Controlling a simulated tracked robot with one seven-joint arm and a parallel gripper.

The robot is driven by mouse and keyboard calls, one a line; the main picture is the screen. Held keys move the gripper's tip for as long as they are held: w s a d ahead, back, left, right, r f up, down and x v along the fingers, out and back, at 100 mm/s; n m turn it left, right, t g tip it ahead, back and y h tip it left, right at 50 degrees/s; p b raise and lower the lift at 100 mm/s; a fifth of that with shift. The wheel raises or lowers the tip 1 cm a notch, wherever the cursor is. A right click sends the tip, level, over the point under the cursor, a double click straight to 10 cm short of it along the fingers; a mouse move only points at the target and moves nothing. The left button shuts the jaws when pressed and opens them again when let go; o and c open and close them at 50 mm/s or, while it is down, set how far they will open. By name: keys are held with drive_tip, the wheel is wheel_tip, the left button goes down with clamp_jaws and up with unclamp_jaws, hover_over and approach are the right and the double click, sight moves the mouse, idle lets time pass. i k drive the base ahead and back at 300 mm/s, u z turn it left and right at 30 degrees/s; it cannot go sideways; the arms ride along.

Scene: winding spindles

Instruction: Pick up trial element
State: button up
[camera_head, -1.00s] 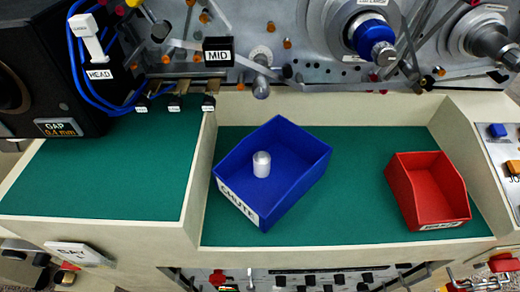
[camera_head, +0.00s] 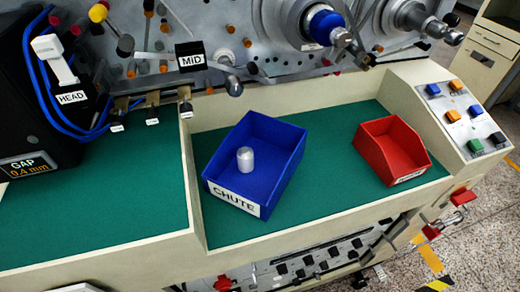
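A small silver cylinder (camera_head: 245,159) stands upright inside the blue bin (camera_head: 232,198) labelled CHUTE; it may be the trial element, as nothing else in the bin shows. The bin sits on the green work surface, right of the cream divider. My gripper is not in view, so its state and its place relative to the cylinder do not show.
A red bin (camera_head: 392,151) with a white label stands to the right. A control panel (camera_head: 462,118) with coloured buttons lies beyond it. The machine face with spindles (camera_head: 325,25) and the MID block (camera_head: 190,56) rises behind. The green surface (camera_head: 110,205) at left is clear.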

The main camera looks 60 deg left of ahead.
sight(245, 155)
drive_tip(key=u, duration=0.05)
drive_tip(key=k, duration=2.75)
drive_tip(key=u, duration=1.1)
drive_tip(key=i, duration=1)
